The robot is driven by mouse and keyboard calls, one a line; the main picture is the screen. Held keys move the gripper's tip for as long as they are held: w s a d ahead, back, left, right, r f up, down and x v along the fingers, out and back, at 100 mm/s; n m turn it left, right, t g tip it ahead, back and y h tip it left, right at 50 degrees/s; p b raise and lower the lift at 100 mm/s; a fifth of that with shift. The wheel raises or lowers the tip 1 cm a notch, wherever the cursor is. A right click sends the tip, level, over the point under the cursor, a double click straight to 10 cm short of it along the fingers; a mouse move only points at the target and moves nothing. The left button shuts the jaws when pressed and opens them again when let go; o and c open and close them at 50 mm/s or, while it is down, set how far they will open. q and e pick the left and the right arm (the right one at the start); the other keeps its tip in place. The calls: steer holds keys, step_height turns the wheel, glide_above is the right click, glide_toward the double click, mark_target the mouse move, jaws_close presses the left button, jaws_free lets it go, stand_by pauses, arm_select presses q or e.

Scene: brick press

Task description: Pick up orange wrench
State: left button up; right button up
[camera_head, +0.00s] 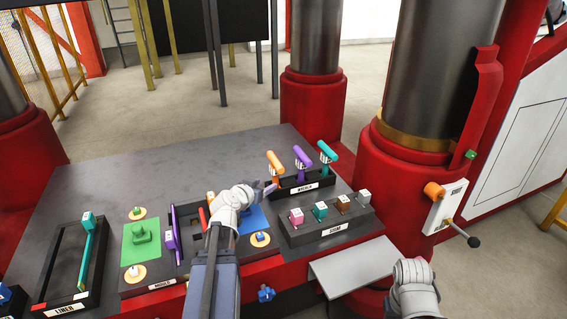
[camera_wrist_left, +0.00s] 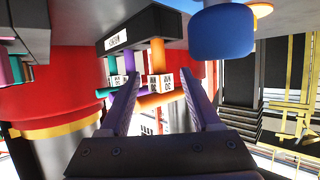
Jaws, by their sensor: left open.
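The orange wrench (camera_head: 275,168) stands in the rack labelled with a wrench sign (camera_head: 302,187), at the left of a purple and a teal wrench. It carries a white marked block. My left gripper (camera_head: 271,188) is beside the rack, close to the orange wrench, its fingers partly hidden by its own wrist. In the left wrist view, the open fingers (camera_wrist_left: 160,78) point at the orange wrench (camera_wrist_left: 157,55), whose white block shows between them. I cannot tell whether a finger touches it. My right arm shows at the lower right, but its gripper does not.
The purple wrench (camera_head: 302,158) and teal wrench (camera_head: 326,154) stand close by. A block of several coloured knobs (camera_head: 330,222) lies in front of the rack. A blue piece (camera_wrist_left: 222,32) is near the right finger in the wrist view. Red press columns (camera_head: 407,190) rise behind at right.

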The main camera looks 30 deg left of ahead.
mark_target(274, 177)
arm_select(q)
steer(key=x, duration=0.2)
steer(key=b+x, duration=0.1)
steer(key=x, duration=0.1)
steer(key=shift+w+r, duration=0.1)
steer(key=shift+r, duration=0.2)
steer(key=shift+w, duration=0.35)
steer(key=b+x, duration=0.1)
steer(key=x, duration=0.3)
steer(key=shift+w+d, duration=0.1)
steer(key=shift+w, duration=0.2)
steer(key=shift+r, duration=0.1)
arm_select(e)
steer(key=shift+w+f, duration=0.3)
steer(key=shift+f, duration=0.3)
steer(key=shift+w+f, duration=0.3)
steer(key=shift+f, duration=0.25)
arm_select(q)
steer(key=shift+s, duration=0.1)
steer(key=shift+c, duration=0.2)
jaws_close()
